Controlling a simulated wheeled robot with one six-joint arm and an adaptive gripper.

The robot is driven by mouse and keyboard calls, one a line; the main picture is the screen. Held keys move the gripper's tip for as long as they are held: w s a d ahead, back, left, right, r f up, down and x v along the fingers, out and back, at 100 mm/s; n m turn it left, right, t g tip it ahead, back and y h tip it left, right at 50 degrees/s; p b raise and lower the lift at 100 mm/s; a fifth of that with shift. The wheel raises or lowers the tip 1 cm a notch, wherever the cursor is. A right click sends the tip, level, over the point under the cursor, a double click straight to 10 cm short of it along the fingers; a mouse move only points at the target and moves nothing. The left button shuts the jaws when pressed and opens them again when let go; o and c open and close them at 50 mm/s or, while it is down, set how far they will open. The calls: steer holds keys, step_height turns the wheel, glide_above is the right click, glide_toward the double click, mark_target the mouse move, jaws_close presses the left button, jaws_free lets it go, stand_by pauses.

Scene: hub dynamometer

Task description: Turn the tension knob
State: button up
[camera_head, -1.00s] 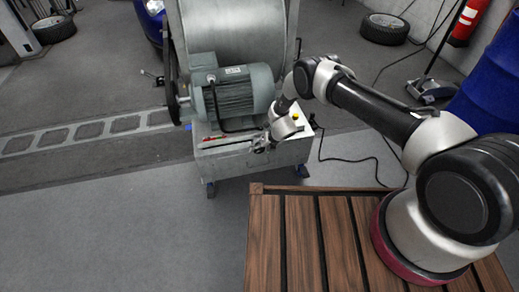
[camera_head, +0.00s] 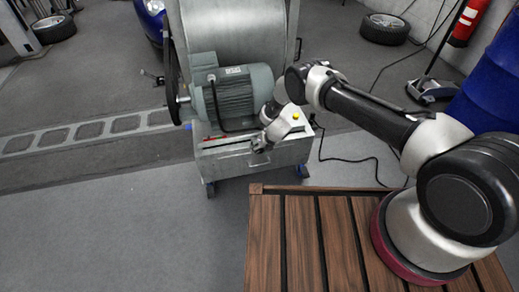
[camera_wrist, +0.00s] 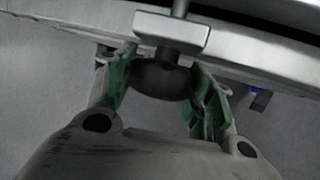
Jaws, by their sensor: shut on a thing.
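The tension knob (camera_wrist: 160,78) is a dark, rounded knob under a pale metal block with a thin rod, in the wrist view. My gripper (camera_wrist: 163,88) has its green-padded fingers on either side of the knob and is shut on it. In the head view my gripper (camera_head: 259,146) is at the front edge of the grey dynamometer base. The knob is too small and covered to make out there.
The grey machine carries a ribbed motor (camera_head: 233,97) and a large drum (camera_head: 233,33) behind my gripper. A yellow button (camera_head: 296,116) is to the right. A slatted wooden platform (camera_head: 297,240) stands in front. Open floor lies to the left.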

steer(key=shift+d+h, duration=0.1)
steer(key=shift+h, duration=0.2)
steer(key=o, duration=1)
steer(key=v, duration=1.2)
steer(key=shift+s, duration=0.15)
